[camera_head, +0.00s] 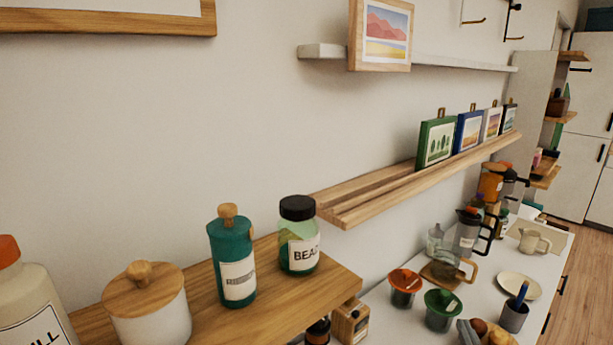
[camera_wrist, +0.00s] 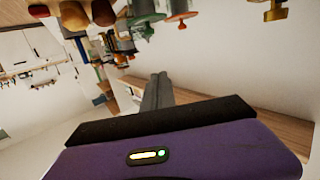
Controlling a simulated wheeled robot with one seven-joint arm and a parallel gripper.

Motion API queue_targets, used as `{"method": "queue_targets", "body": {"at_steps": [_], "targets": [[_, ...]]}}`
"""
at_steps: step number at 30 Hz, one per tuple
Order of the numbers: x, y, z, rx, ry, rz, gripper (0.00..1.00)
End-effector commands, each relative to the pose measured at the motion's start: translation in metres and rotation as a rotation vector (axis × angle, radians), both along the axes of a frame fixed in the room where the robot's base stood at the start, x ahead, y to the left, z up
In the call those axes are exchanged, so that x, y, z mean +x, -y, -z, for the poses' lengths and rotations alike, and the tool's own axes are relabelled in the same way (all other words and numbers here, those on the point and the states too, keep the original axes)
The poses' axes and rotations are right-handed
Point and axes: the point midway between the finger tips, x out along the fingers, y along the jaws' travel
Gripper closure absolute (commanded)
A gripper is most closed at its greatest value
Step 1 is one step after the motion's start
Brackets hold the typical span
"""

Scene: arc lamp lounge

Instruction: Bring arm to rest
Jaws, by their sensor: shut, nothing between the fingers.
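My gripper (camera_wrist: 158,77) shows in the wrist view, its two grey fingers together beyond a dark bar and a purple housing with a small light strip. Nothing is seen between the fingers. My arm and gripper do not show in the head view. The wrist view is turned over, with objects hanging from its top edge.
In the head view a wooden shelf (camera_head: 185,308) at lower left bears a teal bottle (camera_head: 231,262), a green jar (camera_head: 298,242) and a lidded white canister (camera_head: 147,310). A picture ledge (camera_head: 375,190) runs above a white counter (camera_head: 385,325) crowded with kitchenware.

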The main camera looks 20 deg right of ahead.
Motion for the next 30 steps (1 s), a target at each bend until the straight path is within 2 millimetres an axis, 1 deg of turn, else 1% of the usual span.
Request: {"method": "queue_targets", "body": {"at_steps": [1, 2, 3, 5, 6, 8, 9, 11, 12, 14, 15, 17, 18, 21, 23, 27, 30], "targets": [[-0.011, -0.026, 0.005, -0.010, 0.009, -0.034, 1.00], [-0.017, -0.040, 0.004, -0.019, 0.019, -0.052, 1.00], [-0.026, -0.058, 0.004, -0.028, 0.030, -0.078, 1.00], [-0.040, -0.084, 0.002, -0.041, 0.048, -0.114, 1.00], [-0.050, -0.101, 0.001, -0.049, 0.059, -0.138, 1.00], [-0.065, -0.126, -0.002, -0.056, 0.072, -0.175, 1.00], [-0.076, -0.141, -0.004, -0.060, 0.082, -0.199, 1.00], [-0.093, -0.164, -0.008, -0.062, 0.092, -0.234, 1.00], [-0.104, -0.177, -0.011, -0.062, 0.097, -0.257, 1.00], [-0.122, -0.197, -0.015, -0.060, 0.104, -0.291, 1.00], [-0.134, -0.210, -0.018, -0.058, 0.104, -0.315, 1.00], [-0.151, -0.227, -0.023, -0.052, 0.104, -0.348, 1.00], [-0.163, -0.237, -0.026, -0.047, 0.101, -0.370, 1.00], [-0.192, -0.262, -0.033, -0.027, 0.081, -0.425, 1.00], [-0.210, -0.274, -0.035, -0.011, 0.060, -0.458, 1.00], [-0.247, -0.297, -0.030, 0.032, -0.025, -0.526, 1.00], [-0.268, -0.307, -0.022, 0.057, -0.086, -0.564, 1.00]]}}
